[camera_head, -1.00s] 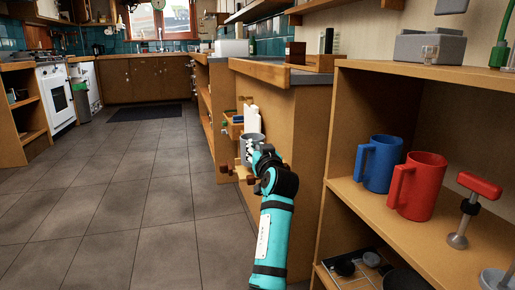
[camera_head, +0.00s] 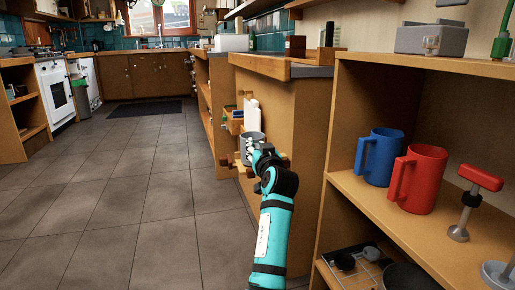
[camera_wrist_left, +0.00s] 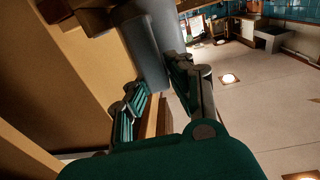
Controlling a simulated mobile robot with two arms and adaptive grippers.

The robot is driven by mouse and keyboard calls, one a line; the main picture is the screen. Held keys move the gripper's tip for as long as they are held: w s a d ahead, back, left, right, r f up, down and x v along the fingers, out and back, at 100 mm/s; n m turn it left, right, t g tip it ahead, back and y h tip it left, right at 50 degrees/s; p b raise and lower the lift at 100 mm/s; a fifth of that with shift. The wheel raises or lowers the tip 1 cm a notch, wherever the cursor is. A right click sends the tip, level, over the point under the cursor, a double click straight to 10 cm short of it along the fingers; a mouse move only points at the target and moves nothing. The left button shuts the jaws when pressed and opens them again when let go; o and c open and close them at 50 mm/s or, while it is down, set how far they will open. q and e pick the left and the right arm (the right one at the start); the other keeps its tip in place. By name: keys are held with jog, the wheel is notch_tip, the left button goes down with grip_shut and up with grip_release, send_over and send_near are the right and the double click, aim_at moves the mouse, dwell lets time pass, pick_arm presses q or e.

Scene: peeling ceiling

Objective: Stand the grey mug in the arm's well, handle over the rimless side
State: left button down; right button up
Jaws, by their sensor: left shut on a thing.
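The grey mug (camera_head: 250,141) is at the side of the wooden counter, in the middle of the head view. My left gripper (camera_head: 257,153) is shut on it from the near side. In the left wrist view the grey mug (camera_wrist_left: 147,50) shows between the two fingers of my left gripper (camera_wrist_left: 160,95). A wooden arm (camera_head: 240,166) sticks out from the counter panel just below the mug. Its well and rimless side are hidden by the mug and my gripper. I cannot tell whether the mug touches the arm. My right gripper is not in view.
A wooden rack (camera_head: 233,125) with a white bottle (camera_head: 252,112) is mounted just behind the mug. A blue mug (camera_head: 379,158) and a red mug (camera_head: 417,180) stand on the right shelf, beside a red-handled tool (camera_head: 470,200).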

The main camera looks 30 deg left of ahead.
pick_arm(q)
jog(key=shift+f, duration=0.25)
jog(key=c, duration=1.2)
grip_release()
jog(key=shift+c, duration=0.2)
jog(key=shift+o, duration=0.6)
notch_tip(320, 180, up, 10)
jog(key=shift+r, duration=0.1)
